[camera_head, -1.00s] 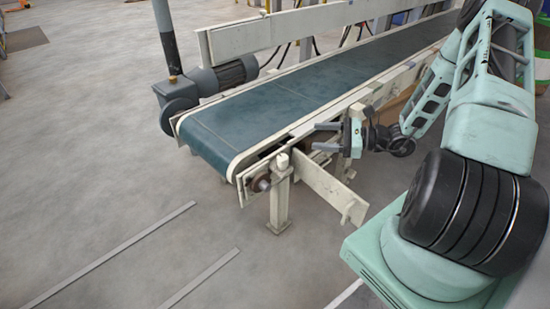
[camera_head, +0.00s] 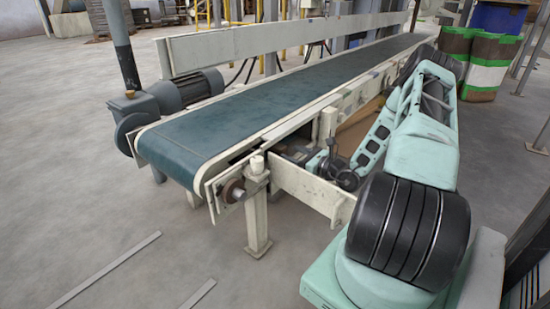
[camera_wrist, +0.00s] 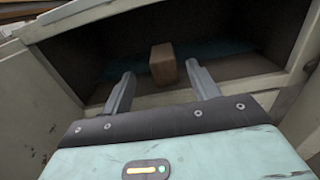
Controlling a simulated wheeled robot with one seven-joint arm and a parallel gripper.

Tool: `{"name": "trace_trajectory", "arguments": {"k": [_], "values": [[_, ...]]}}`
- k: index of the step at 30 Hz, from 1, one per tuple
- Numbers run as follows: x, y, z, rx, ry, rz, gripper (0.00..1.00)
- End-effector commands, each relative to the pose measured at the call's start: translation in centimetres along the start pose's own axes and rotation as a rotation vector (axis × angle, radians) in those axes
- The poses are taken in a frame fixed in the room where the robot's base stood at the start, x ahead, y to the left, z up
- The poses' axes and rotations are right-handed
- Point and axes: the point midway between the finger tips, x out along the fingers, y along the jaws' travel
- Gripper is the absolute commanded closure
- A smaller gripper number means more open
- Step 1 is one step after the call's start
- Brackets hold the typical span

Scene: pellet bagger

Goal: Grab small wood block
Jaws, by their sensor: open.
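In the wrist view a small brown wood block (camera_wrist: 163,63) stands upright inside a dark recess of a pale metal frame. It sits just beyond my gripper (camera_wrist: 162,85), roughly centred between the two fingertips. The fingers are apart with nothing held between them. In the head view my gripper (camera_head: 295,156) reaches in under the conveyor's side, and its fingers are mostly hidden by the frame. The block cannot be made out in the head view.
The conveyor's blue-green belt (camera_head: 240,120) runs above the gripper. A pale side rail (camera_head: 300,190) and a support leg (camera_head: 258,222) stand close to my arm. Green and brown drums (camera_head: 487,62) are at the back right.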

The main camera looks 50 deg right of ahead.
Motion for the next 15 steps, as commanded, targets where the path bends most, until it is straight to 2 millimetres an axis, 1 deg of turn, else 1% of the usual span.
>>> {"name": "trace_trajectory", "arguments": {"k": [1, 3, 10, 15], "values": [[0.8, 0.0, -0.4, -0.002, 0.0, 0.001, 0.4], [1.6, 0.0, -0.3, -0.002, 0.001, 0.002, 0.4], [2.9, -0.1, -0.2, -0.002, 0.0, 0.001, 0.4], [4.9, -0.3, -0.4, -0.004, -0.001, 0.003, 0.4]]}}
